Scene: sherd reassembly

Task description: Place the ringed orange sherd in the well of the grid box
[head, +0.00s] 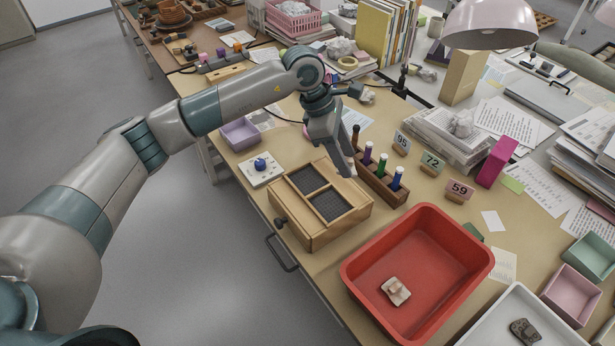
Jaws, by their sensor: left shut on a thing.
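The wooden grid box (290,222) stands on the near part of the tan desk, with two dark grid-floored wells in its top. My left gripper (344,168) is just beyond the box's far right corner, pointing down beside the bottle rack. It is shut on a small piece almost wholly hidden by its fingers. Only a pale edge shows there, so I cannot make out an orange colour or rings. No orange sherd shows clearly elsewhere. My right gripper is not in view.
A red tray (452,222) holding a pale sherd (396,291) stands right of the box. A wooden rack of capped bottles (368,186) and number cards (432,163) stand close to my left gripper.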

